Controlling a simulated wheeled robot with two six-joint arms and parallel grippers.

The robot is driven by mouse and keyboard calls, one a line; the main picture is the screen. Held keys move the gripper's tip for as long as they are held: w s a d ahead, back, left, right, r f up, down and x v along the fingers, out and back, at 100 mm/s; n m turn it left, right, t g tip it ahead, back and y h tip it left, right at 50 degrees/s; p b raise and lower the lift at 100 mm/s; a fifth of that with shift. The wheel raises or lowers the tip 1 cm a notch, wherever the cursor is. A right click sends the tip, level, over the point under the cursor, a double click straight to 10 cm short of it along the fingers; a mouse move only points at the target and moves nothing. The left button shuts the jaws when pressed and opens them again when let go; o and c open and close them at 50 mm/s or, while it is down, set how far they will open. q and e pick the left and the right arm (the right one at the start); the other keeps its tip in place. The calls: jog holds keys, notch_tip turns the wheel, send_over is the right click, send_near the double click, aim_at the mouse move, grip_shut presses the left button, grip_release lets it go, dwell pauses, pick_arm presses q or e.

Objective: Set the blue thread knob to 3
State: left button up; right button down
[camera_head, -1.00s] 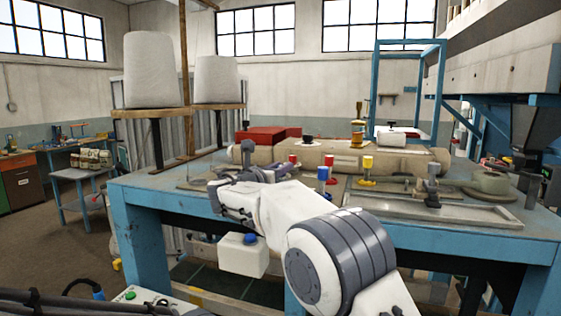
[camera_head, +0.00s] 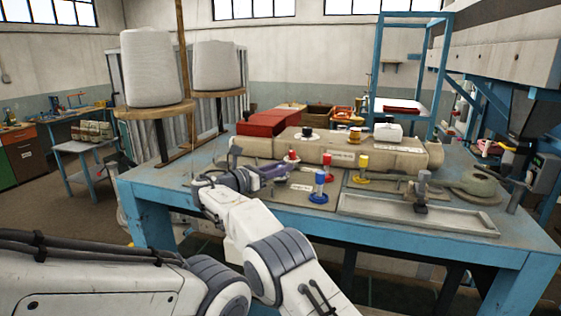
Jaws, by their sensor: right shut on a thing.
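The blue thread knob (camera_head: 320,178) stands upright near the front of the machine on the blue table, with a blue round base. Its scale is too small to read.
Another red knob (camera_head: 327,158) stands behind the blue one, and a yellow knob (camera_head: 362,160) stands to the right. A long beige housing (camera_head: 390,158) lies behind them. A shallow grey tray (camera_head: 410,222) is at the front right. Two white thread cones (camera_head: 150,70) stand at the left.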

dwell(0.5)
jog(key=c, duration=0.6)
grip_release()
jog(key=shift+c, duration=0.2)
jog(key=shift+s+a, duration=0.1)
